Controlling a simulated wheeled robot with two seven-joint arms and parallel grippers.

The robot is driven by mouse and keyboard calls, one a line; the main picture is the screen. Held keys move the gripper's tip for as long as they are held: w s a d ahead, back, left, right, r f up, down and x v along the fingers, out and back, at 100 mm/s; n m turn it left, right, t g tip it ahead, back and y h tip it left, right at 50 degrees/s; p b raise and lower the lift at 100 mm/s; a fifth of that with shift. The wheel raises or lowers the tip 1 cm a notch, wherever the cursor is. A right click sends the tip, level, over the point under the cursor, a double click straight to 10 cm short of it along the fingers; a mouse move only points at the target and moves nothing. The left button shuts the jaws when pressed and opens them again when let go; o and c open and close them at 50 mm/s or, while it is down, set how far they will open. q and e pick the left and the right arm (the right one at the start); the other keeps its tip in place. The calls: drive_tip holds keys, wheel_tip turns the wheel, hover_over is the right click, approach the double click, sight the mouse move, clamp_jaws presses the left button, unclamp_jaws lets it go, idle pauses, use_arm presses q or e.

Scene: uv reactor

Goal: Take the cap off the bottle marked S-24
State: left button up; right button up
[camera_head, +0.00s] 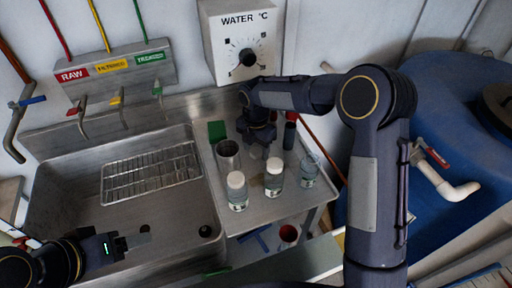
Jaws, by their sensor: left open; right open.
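Two clear bottles with white caps, a left one (237,192) and a middle one (274,178), stand upright on the metal counter (262,212) right of the sink. A third clear vessel (309,171) stands to their right; I cannot make out a white cap on it. The labels are too small to read, so I cannot tell which is S-24. My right gripper (256,150) is open, pointing down behind the capped bottles; its fingertips are small and partly unclear. My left gripper (137,240) is open over the front of the sink, away from the bottles.
A metal cup (228,158) stands left of my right gripper. A dark red-topped cylinder (290,130) stands at the back. The sink (70,205) holds a wire rack (150,172). A water dial box (240,42) and taps (121,100) are on the wall. A blue tank (450,125) fills the right.

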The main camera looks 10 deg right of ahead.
sight(256, 151)
drive_tip(key=shift+r, duration=0.35)
wheel_tip(256, 151, up, 12)
drive_tip(key=s+d+r+m+t+y, duration=0.1)
drive_tip(key=s+d+r+m, duration=0.2)
drive_tip(key=s+d+m, duration=0.35)
drive_tip(key=s+d+r+m+t+y, duration=0.1)
drive_tip(key=s+d+r+m, duration=0.25)
drive_tip(key=s+m, duration=0.55)
drive_tip(key=s+f+m+t+y, duration=0.1)
drive_tip(key=s+f+m+t, duration=0.2)
drive_tip(key=s+m, duration=1)
wheel_tip(256, 151, down, 3)
drive_tip(key=shift+s+d+f+t+y, duration=0.1)
drive_tip(key=shift+s+d+t+y, duration=0.3)
drive_tip(key=shift+s, duration=0.55)
